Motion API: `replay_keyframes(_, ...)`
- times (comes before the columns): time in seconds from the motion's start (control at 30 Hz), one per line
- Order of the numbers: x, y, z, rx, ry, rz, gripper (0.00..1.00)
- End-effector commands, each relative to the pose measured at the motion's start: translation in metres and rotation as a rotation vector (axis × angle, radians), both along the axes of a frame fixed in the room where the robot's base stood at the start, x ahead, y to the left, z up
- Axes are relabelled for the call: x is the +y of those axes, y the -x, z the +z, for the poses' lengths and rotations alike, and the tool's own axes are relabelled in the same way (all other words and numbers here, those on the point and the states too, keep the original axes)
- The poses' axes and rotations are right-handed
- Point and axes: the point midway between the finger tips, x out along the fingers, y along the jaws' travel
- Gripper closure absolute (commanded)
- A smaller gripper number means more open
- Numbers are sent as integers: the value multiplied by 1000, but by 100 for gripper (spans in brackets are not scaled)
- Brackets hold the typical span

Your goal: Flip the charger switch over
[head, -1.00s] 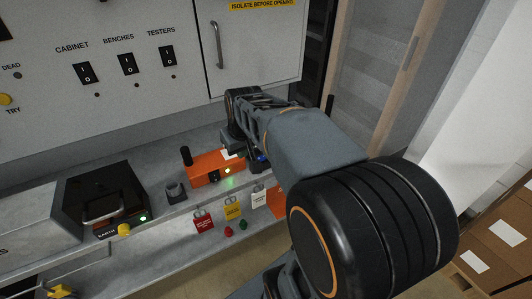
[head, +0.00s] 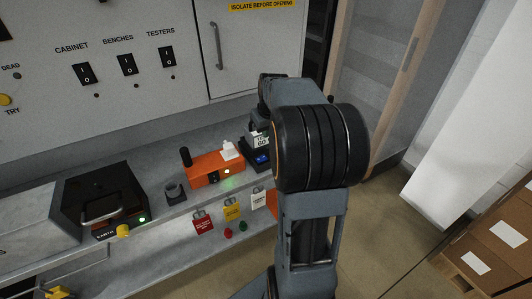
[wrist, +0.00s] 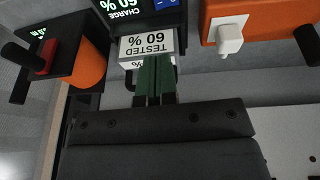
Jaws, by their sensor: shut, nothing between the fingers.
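An orange box (head: 205,172) on the bench carries a small dark switch (head: 214,179) on its front beside a green glow; its exact position is too small to read. A white plug (head: 229,150) sits on the box, also seen in the wrist view (wrist: 230,38). To its right is a dark unit with a blue display (head: 261,159), reading CHARGE 60 % upside down in the wrist view (wrist: 130,5). A white label reading TESTED 60 % (wrist: 146,45) is beside it. My gripper (wrist: 157,60) is shut and empty, its green fingertips over the label's edge; contact cannot be told. My arm hides it in the head view.
Padlocks with tags (head: 203,224) hang along the front edge. A wall panel with switches (head: 127,64) rises behind. Cardboard boxes (head: 490,235) stand at right.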

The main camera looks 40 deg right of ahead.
Motion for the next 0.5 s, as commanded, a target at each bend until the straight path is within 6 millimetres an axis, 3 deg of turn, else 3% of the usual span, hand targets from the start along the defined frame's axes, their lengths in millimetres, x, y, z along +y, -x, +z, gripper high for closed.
replay_keyframes(0.5, -8, -24, -89, 3, -1, 1, 100)
